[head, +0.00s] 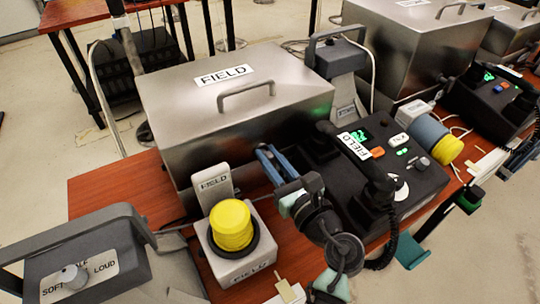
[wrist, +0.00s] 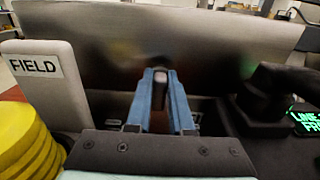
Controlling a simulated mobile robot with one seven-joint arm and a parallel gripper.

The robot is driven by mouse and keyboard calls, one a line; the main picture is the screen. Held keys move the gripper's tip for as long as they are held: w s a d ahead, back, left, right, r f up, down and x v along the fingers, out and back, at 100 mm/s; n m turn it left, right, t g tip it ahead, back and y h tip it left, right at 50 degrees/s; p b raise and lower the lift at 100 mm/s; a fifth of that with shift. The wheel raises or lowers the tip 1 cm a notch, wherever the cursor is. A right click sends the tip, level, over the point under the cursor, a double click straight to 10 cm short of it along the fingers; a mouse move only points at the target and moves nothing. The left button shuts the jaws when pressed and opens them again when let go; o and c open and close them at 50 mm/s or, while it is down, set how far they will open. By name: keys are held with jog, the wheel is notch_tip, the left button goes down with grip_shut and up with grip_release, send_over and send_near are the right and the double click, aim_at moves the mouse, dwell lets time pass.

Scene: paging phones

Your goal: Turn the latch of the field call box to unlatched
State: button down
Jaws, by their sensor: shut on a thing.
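The field call box (head: 190,105) is a steel box with a FIELD label and a bar handle on top; its lid looks shut. Its front wall also shows in the wrist view (wrist: 90,45). A small dark latch (wrist: 160,63) stands upright against that wall, between my fingertips. My gripper (head: 264,152), with blue fingers, reaches to the front of the box, and it also shows in the wrist view (wrist: 160,80). It is shut on the latch. In the head view the fingers hide the latch.
A yellow push button (head: 231,223) on a white FIELD base stands left of my gripper. A black desk phone (head: 420,180) with a FIELD handset is close on the right. A grey volume box (head: 85,255) is at the lower left. The wooden table is crowded.

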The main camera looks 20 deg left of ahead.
jog(key=shift+r, duration=0.1)
jog(key=m+p, duration=0.3)
jog(key=shift+w+d+r+p, duration=0.1)
jog(key=shift+w+d+p, duration=0.05)
jog(key=shift+p, duration=0.15)
jog(key=m+p, duration=0.4)
jog(key=shift+w+d+m, duration=0.1)
jog(key=shift+w+m, duration=0.05)
jog(key=shift+m, duration=0.15)
jog(key=m+p, duration=0.1)
jog(key=m, duration=0.1)
jog(key=m+p, duration=0.2)
jog(key=shift+w+d+f+m, duration=0.1)
jog(key=shift+f+m, duration=0.2)
jog(key=shift+f, duration=0.05)
jog(key=shift+f+m+p, duration=0.2)
jog(key=shift+m+p, duration=0.35)
jog(key=shift+m, duration=0.45)
jog(key=shift+f+m+p, duration=0.15)
jog(key=shift+m+p, duration=0.35)
jog(key=shift+m, duration=0.5)
